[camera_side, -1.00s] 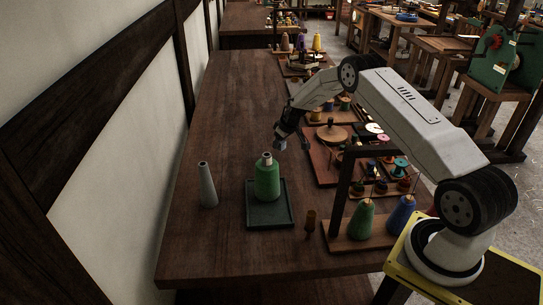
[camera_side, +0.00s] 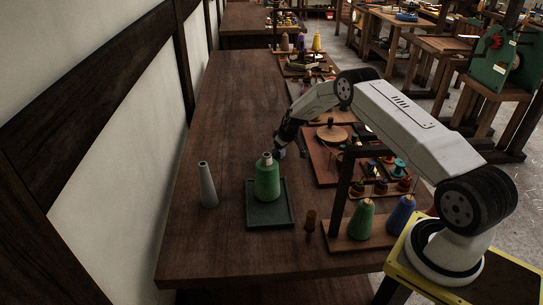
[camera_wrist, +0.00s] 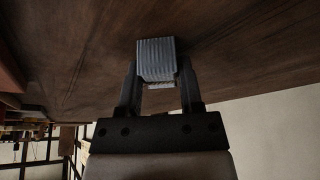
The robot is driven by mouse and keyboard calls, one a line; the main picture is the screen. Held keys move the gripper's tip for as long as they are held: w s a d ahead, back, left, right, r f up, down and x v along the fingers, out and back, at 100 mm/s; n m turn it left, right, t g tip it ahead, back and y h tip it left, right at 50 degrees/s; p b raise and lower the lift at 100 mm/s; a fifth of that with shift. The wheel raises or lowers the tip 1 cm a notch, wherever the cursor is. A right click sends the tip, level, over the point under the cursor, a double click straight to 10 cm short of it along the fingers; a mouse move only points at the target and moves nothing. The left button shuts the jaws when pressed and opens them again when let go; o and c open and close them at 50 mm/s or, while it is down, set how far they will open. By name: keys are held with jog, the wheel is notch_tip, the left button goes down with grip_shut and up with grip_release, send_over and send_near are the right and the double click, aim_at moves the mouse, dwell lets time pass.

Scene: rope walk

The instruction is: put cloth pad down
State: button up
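The cloth pad (camera_wrist: 156,60) is a small grey-blue ribbed piece. In the wrist view it sits between the two fingertips of my gripper (camera_wrist: 157,75), which is shut on it. In the side view the pad (camera_side: 280,153) shows as a small pale blue patch under my gripper (camera_side: 288,145), behind and right of the green cone. It is low over the wooden table (camera_side: 225,110); I cannot tell whether it touches the wood.
A green thread cone (camera_side: 267,180) stands on a dark green tray (camera_side: 270,217). A grey cone (camera_side: 208,185) stands to its left. Boards with spools and a dark post (camera_side: 341,195) are to the right. The table's left and far parts are clear.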

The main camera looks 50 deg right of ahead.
jog(key=o, duration=0.3)
jog(key=shift+r, duration=0.1)
jog(key=shift+v, duration=0.95)
jog(key=v, duration=1)
jog(key=shift+a+r, duration=0.1)
jog(key=shift+r, duration=0.05)
